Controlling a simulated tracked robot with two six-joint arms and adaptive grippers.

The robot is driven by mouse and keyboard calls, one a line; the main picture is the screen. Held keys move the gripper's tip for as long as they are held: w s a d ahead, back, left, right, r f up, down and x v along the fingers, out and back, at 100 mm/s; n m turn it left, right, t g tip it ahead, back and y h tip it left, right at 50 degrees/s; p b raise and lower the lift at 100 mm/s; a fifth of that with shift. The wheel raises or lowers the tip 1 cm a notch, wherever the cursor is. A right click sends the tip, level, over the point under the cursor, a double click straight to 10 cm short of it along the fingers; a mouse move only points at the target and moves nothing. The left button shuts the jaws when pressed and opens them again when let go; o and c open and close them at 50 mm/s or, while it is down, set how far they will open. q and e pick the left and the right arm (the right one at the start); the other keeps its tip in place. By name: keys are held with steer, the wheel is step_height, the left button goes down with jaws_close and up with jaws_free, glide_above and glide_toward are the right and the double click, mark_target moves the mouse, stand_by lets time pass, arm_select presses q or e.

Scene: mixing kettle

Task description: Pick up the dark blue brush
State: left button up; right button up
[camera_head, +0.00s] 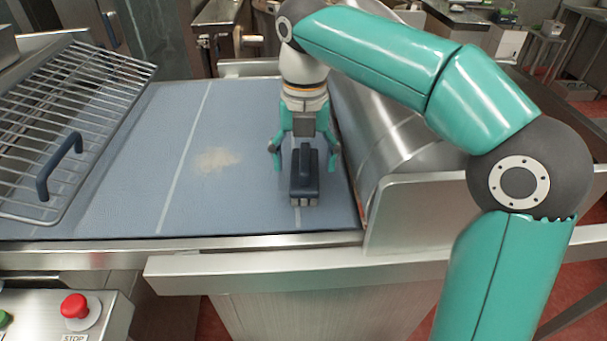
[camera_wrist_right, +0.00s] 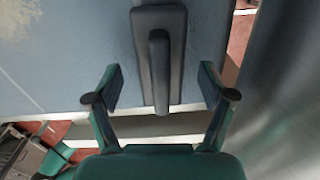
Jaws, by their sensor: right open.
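The dark blue brush (camera_head: 304,186) stands on the blue belt at its right side, with its handle upward and pale bristles at the bottom. My right gripper (camera_head: 305,150) is open above and around it, one finger on each side. In the right wrist view the brush (camera_wrist_right: 158,60) lies between the open fingers of the right gripper (camera_wrist_right: 160,98), with a gap on both sides. No finger touches it there. My left gripper is not in view.
The blue belt (camera_head: 120,190) carries a pale patch of powder (camera_head: 216,160) left of the brush. A wire rack (camera_head: 65,110) with a dark blue handle (camera_head: 58,165) is at the left. A steel drum (camera_head: 385,130) stands close on the right. A red stop button (camera_head: 74,306) is at front left.

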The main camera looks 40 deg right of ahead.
step_height(320, 180, down, 2)
steer(key=shift+f, duration=0.1)
steer(key=c, duration=1.3)
steer(key=shift+r, duration=0.2)
